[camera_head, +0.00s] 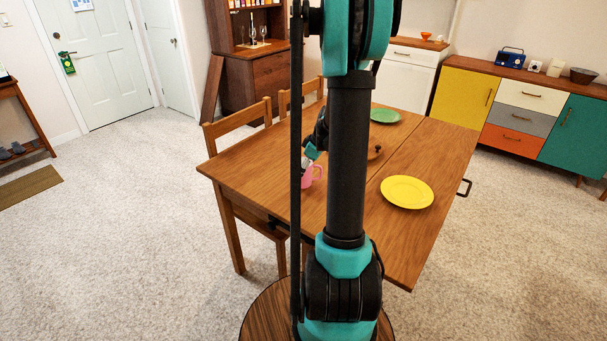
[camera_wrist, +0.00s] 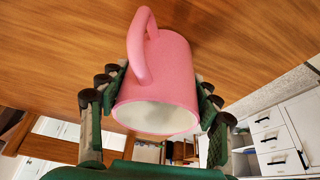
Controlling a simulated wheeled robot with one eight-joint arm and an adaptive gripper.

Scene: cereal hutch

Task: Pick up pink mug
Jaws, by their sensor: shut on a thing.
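The pink mug (camera_wrist: 168,75) is between the fingers of my gripper (camera_wrist: 155,110) in the wrist view. The fingers press on both sides of its body. Its handle points toward the top of that picture and its pale open rim faces the camera. In the head view the pink mug (camera_head: 315,176) is at the left half of the wooden table (camera_head: 250,165), partly hidden by my arm. My gripper (camera_head: 312,155) is mostly hidden there too. I cannot tell whether the mug touches the table.
A yellow plate (camera_head: 407,192) lies on the table to the right of my arm, and a green plate (camera_head: 385,115) lies farther back. Chairs (camera_head: 240,123) stand along the table's left side. A coloured sideboard (camera_head: 520,110) stands at the back right.

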